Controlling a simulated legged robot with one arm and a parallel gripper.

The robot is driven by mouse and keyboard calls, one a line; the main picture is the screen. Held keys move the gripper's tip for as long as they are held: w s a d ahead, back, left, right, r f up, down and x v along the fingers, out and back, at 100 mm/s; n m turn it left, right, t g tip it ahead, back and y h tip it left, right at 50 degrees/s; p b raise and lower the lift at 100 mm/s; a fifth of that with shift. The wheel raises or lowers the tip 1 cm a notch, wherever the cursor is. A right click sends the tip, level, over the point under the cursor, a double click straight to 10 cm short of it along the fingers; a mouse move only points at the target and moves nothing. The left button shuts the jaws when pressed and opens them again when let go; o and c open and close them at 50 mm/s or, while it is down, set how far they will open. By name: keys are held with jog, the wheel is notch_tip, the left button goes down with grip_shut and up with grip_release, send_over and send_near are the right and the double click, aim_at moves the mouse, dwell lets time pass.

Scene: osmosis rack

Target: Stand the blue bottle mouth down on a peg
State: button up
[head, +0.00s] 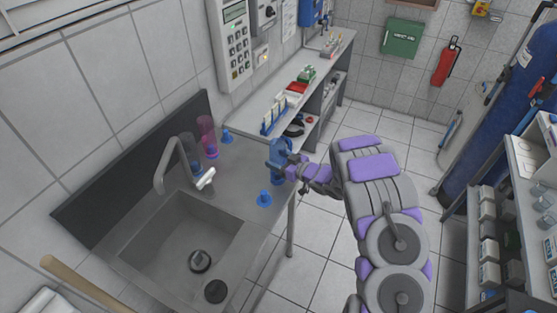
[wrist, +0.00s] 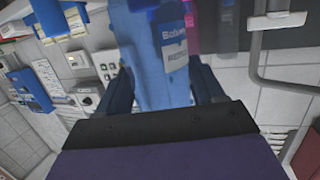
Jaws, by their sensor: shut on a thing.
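The blue bottle (head: 277,149) is in my gripper (head: 285,163), above the right end of the sink counter. In the wrist view the bottle (wrist: 150,65) with its white label stands between the two dark fingers (wrist: 163,88), which are shut on it. Its mouth is hard to make out. A blue peg (head: 264,198) stands bare on the counter, nearer the front. Another bare peg (head: 227,136) stands at the back. Part of a blue shape (head: 278,179) shows just below my gripper, perhaps another peg. A pink bottle (head: 206,130) stands on a peg behind the tap.
A dark translucent vessel (head: 187,150) stands next to the pink bottle. The tap (head: 172,152) and sink basin (head: 180,250) lie left. A shelf bench (head: 310,85) with racks stands behind. The counter (head: 240,185) between tap and front peg is clear.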

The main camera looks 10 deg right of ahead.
jog(key=shift+f, duration=0.3)
dwell(0.4)
jog(key=o, duration=1.1)
jog(key=shift+o, duration=0.5)
jog(key=shift+d, duration=0.1)
jog(key=v, duration=1)
dwell(0.7)
